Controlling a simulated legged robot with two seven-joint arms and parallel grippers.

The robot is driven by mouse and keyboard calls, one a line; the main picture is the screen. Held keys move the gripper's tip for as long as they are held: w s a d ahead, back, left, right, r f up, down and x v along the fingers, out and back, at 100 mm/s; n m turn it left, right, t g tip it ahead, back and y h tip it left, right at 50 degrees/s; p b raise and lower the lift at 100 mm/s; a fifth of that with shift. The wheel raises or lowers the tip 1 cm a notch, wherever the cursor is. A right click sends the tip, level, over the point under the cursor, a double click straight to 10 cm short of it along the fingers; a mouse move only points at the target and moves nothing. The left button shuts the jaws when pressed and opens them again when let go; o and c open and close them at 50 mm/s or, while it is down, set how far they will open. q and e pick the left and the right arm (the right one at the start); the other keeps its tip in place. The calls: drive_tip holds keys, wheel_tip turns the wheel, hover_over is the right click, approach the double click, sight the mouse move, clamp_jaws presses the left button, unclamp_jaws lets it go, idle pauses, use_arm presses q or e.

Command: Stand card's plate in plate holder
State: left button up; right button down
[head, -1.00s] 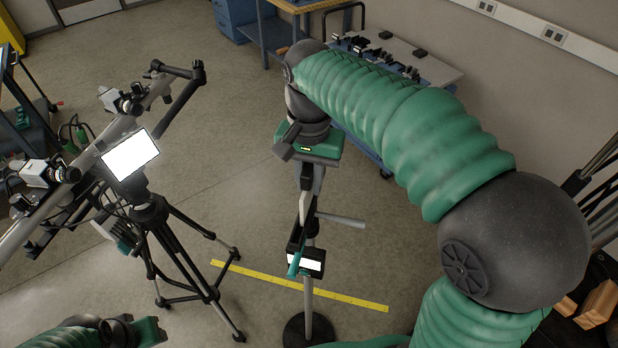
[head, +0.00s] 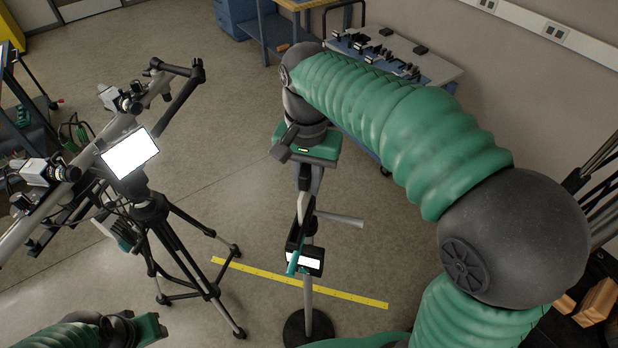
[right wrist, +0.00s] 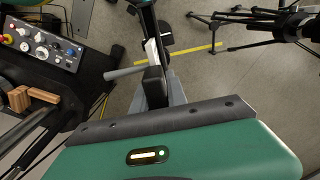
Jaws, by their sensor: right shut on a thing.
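My right gripper (head: 304,205) reaches down in the middle of the head view, below its green palm. It is shut on a thin dark plate (head: 294,236), seen nearly edge-on, whose outline partly merges with the fingers. A teal strip (head: 292,262) shows at its lower end. Just below is a black unit with a white card-like face (head: 311,263) on a slim upright stand. I cannot tell whether the plate touches it. The plate holder is not clearly made out. The right wrist view shows the grey fingers (right wrist: 163,85) and dark plate. My left gripper (head: 150,330) is at the bottom left, its fingers unclear.
A tripod (head: 150,210) with a camera bar and white screen (head: 130,154) stands at left. A yellow floor strip (head: 345,294) crosses behind the stand. A cart (head: 430,66) with small parts is at the back. A control panel (right wrist: 45,45) shows in the wrist view.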

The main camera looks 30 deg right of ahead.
drive_tip(key=shift+s+a, duration=0.1)
drive_tip(key=shift+a, duration=0.05)
drive_tip(key=shift+a+f, duration=0.1)
drive_tip(key=shift+a, duration=0.05)
drive_tip(key=shift+p, duration=0.35)
idle(0.4)
drive_tip(key=c, duration=1.5)
unclamp_jaws()
drive_tip(key=shift+o, duration=1.1)
drive_tip(key=shift+o, duration=0.4)
drive_tip(key=shift+a, duration=0.1)
